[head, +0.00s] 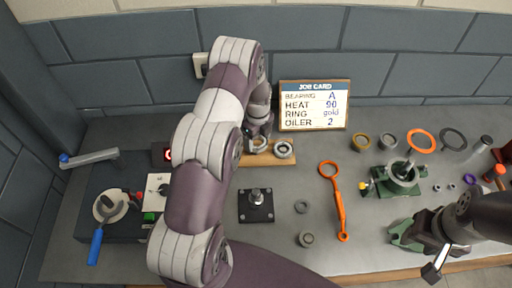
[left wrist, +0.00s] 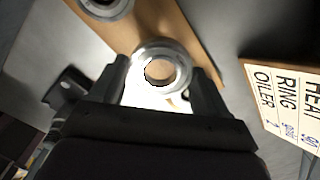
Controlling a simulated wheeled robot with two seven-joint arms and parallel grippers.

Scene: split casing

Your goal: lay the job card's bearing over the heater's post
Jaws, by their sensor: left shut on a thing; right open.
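My left gripper (head: 258,137) is shut on a metal ring-shaped bearing (left wrist: 160,68) at the wooden board (head: 262,159). In the left wrist view the bearing sits between the two fingers, over or on the board; I cannot tell if it is lifted. A second bearing (head: 284,149) stands on the board to the right. The job card (head: 315,105) reads bearing A, heat 90, ring gold, oiler 2. No letter on the held bearing is readable. A dark box (head: 118,228), perhaps the heater, stands at left; no post is clearly recognisable on it. My right gripper (head: 432,254) is open at lower right.
A black plate with an upright metal stud (head: 256,197) lies mid-table. An orange tool (head: 338,205), small grey rings, a green fixture (head: 398,180) and coloured rings lie to the right. My left arm covers the table's left middle.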

